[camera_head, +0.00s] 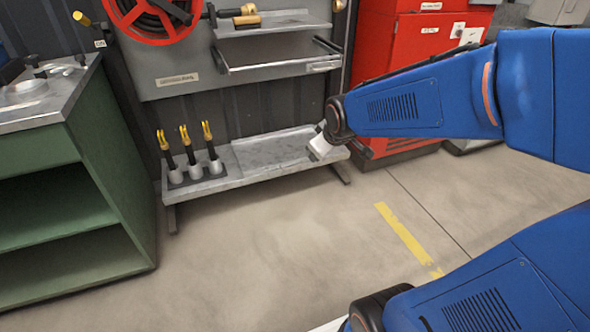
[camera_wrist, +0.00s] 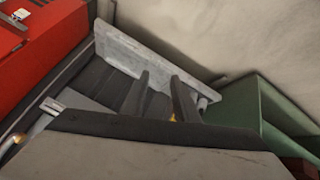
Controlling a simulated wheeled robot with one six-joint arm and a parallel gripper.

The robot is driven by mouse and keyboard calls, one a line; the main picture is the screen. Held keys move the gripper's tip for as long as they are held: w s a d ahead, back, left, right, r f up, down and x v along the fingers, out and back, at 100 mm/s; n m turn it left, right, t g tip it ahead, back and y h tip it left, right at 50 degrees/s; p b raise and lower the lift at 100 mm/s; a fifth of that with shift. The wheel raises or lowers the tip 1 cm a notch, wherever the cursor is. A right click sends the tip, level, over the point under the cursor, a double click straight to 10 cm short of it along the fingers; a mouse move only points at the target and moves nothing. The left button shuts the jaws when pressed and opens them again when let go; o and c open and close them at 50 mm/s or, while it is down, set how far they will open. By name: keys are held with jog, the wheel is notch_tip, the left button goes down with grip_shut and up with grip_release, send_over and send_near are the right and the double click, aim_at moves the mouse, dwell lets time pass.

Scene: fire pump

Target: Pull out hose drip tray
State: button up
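The tray that I take for the hose drip tray (camera_head: 262,56) is a shallow grey tray with a front rail. It sits on the grey wall panel, below a small shelf and right of the red hose reel (camera_head: 160,12). My gripper (camera_wrist: 162,92) shows two dark fingers apart in the wrist view, with nothing visible between them. In the head view only a pale part of my wrist end shows, below and right of the tray, over the low bench; the fingers cannot be made out there. A metal piece at the left of the wrist view may be part of the tray.
A low grey bench (camera_head: 275,153) holds several upright yellow-tipped nozzles at its left. It also shows in the wrist view (camera_wrist: 140,50). A red cabinet (camera_head: 412,60) stands right, a green workbench (camera_head: 50,150) left. The floor in front is clear, with a yellow stripe (camera_head: 402,233).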

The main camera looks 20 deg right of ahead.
jog(key=w+d+f+n+t, duration=0.2)
jog(key=w+d+f+n, duration=0.15)
jog(key=w+f, duration=0.65)
jog(key=w+d+f+n+t, duration=0.3)
jog(key=w+f, duration=0.4)
jog(key=w, duration=0.7)
jog(key=w+d+f+n+t, duration=0.2)
jog(key=f+n, duration=0.2)
jog(key=f, duration=0.8)
jog(key=w+d+f+n+t, duration=0.1)
jog(key=f+n, duration=0.2)
jog(key=f, duration=0.8)
jog(key=a+x, duration=0.1)
jog(key=x, duration=1.6)
jog(key=shift+w+d+y, duration=0.2)
jog(key=shift+w+y, duration=0.2)
jog(key=shift+f, duration=0.1)
grip_shut()
